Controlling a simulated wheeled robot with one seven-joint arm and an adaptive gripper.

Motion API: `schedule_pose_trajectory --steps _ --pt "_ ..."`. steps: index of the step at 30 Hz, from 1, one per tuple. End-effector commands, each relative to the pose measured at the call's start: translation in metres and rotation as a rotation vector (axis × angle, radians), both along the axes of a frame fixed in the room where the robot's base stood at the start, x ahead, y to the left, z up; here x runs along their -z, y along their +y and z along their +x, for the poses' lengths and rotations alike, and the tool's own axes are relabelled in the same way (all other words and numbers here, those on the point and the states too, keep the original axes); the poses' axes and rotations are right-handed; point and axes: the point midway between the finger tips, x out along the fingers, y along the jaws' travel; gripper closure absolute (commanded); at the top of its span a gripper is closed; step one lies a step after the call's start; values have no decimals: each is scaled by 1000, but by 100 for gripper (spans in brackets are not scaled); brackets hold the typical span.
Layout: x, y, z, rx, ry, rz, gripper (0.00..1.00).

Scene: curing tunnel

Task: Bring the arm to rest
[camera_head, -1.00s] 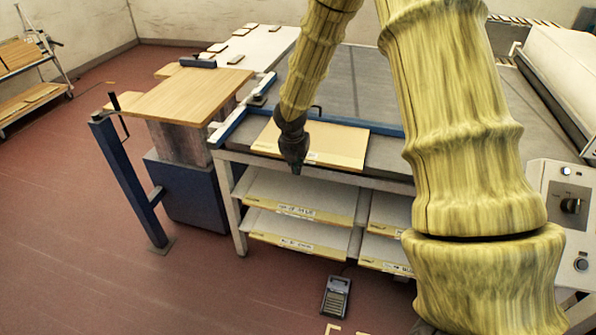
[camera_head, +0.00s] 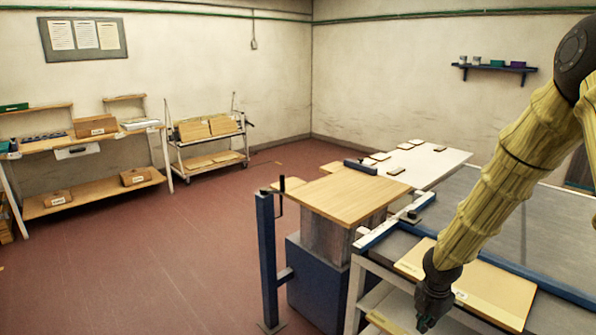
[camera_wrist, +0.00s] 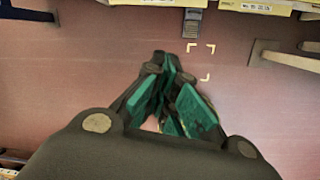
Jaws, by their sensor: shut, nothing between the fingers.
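My gripper (camera_head: 428,312) hangs at the end of my yellow-sleeved arm, at the lower right of the head view. It points down in front of the near edge of the grey-topped table, close to a flat yellow-edged board (camera_head: 480,285) lying there. In the wrist view my gripper (camera_wrist: 165,65) shows its green-padded fingers closed together with nothing between them. Below them is red floor with pale corner marks (camera_wrist: 201,62).
A wooden-topped stand (camera_head: 345,195) with a blue post (camera_head: 267,260) is left of the table. A shelf trolley (camera_head: 208,145) and a workbench (camera_head: 85,145) line the far wall. Red floor at left is clear. The wrist view shows a small grey device (camera_wrist: 192,22).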

Motion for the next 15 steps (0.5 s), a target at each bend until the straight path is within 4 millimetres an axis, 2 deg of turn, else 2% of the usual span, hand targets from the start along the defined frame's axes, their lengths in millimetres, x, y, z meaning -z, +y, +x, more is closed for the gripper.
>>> schedule_pose_trajectory --steps 1,6,15 --pt "24 15 -16 73 19 41 100" --pt "87 60 -65 384 54 171 100" --pt "172 117 -161 972 115 294 100"
